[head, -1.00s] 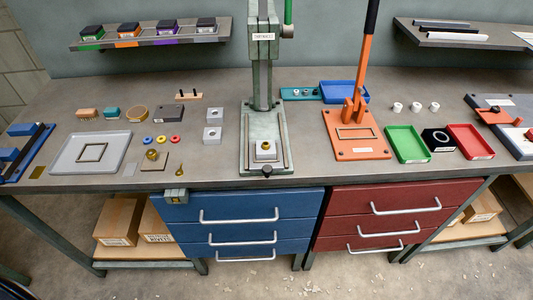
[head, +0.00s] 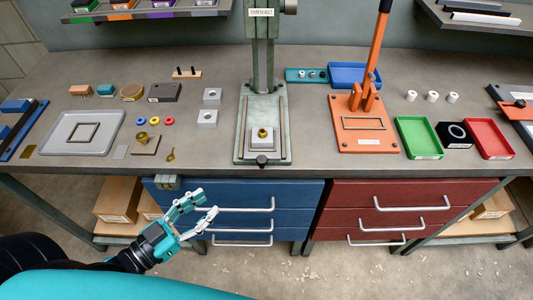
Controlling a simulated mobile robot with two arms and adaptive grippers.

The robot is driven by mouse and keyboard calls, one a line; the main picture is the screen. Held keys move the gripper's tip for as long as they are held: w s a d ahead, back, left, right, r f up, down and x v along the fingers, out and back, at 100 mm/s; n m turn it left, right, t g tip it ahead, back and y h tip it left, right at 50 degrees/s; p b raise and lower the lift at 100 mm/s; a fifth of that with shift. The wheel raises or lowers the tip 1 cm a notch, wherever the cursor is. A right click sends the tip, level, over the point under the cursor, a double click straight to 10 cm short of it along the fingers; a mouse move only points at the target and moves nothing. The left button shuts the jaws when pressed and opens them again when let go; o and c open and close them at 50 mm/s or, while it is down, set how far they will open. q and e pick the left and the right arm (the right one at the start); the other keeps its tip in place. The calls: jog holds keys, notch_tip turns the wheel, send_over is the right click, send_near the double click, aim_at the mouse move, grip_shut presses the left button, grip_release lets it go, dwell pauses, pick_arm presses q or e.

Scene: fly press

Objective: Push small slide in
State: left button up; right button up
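The green fly press (head: 262,75) stands at the middle of the bench. On its base (head: 243,148) a small slide carries a light block with a brass piece (head: 262,134), between two side rails. A dark knob (head: 262,160) sits at the base's front edge. How far the slide is out is hard to tell from here. My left gripper (head: 206,203) is teal with pale fingertips. It is open and empty, in front of the blue drawers, lower and to the left of the knob. My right gripper is not in view.
Blue drawers (head: 170,215) and red drawers (head: 345,203) with protruding handles lie under the bench edge. A grey tray (head: 55,135) and small parts lie left of the press. An orange lever press (head: 345,137) stands to the right.

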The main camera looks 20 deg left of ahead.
aim_at(258, 164)
pick_arm(q)
jog(key=p+x, duration=0.1)
jog(key=x, duration=0.4)
jog(key=r+p+x, duration=0.1)
jog(key=x, duration=0.5)
jog(key=p+x, duration=0.1)
jog(key=x, duration=0.5)
jog(key=shift+d+r, duration=0.25)
jog(key=shift+d, duration=0.2)
grip_shut()
jog(key=shift+w+d+f, duration=0.15)
jog(key=shift+w+f, duration=0.05)
jog(key=shift+f, duration=0.05)
